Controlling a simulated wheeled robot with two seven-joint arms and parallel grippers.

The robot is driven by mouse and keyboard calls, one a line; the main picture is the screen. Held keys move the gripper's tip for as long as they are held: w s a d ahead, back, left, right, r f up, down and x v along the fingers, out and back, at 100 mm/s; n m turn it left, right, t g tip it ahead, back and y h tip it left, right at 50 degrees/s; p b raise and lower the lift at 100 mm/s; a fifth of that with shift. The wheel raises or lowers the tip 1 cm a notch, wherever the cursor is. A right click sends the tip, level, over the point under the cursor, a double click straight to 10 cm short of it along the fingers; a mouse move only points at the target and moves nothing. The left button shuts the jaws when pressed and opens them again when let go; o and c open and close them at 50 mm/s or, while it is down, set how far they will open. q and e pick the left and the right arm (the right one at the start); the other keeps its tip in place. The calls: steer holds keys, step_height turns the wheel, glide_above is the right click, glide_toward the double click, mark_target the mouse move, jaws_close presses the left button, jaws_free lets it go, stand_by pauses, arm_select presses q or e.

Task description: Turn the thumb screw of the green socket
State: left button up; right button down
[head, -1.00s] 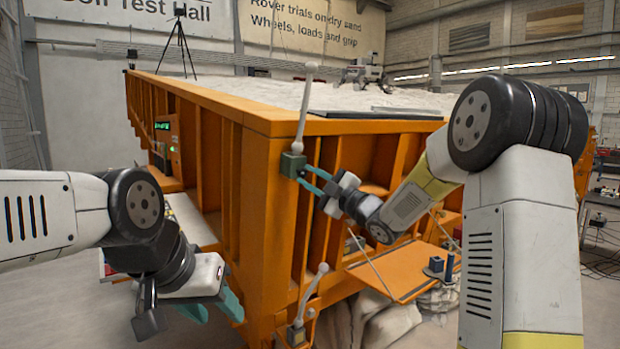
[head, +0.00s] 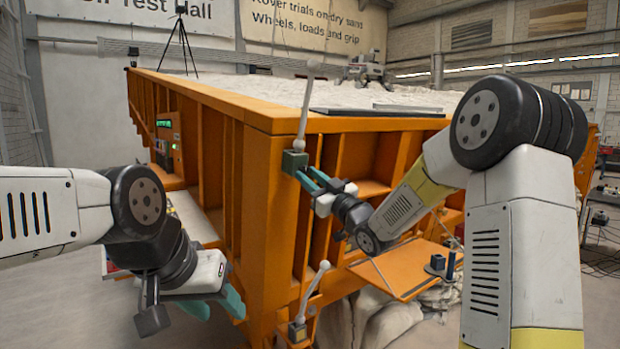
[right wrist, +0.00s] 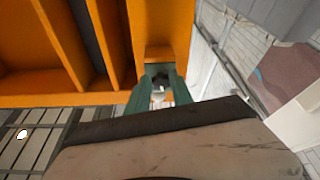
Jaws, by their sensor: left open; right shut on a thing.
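The green socket (head: 291,163) sits on the near corner of the orange sandbed (head: 270,200). A pale lever with a ball top (head: 308,105) stands up from it. My right gripper (head: 304,177) has its teal fingers at the socket's lower right side. In the right wrist view, the fingers (right wrist: 160,84) are closed around a small dark knob, the thumb screw (right wrist: 160,79), partly hidden by them. In the head view the fingers hide the screw. My left gripper (head: 218,306) is open and empty, low at the left, beside the bed's side.
A second lever (head: 312,292) rises from a yellowish socket (head: 297,331) lower on the corner. An orange shelf (head: 400,270) with small blue parts (head: 440,264) is below my right arm. A control box with a green display (head: 167,140) is on the bed's left side.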

steer(key=shift+f+m, duration=0.15)
steer(key=shift+m, duration=0.35)
steer(key=c, duration=1.1)
jaws_free()
steer(key=shift+c, duration=0.2)
steer(key=v, duration=0.8)
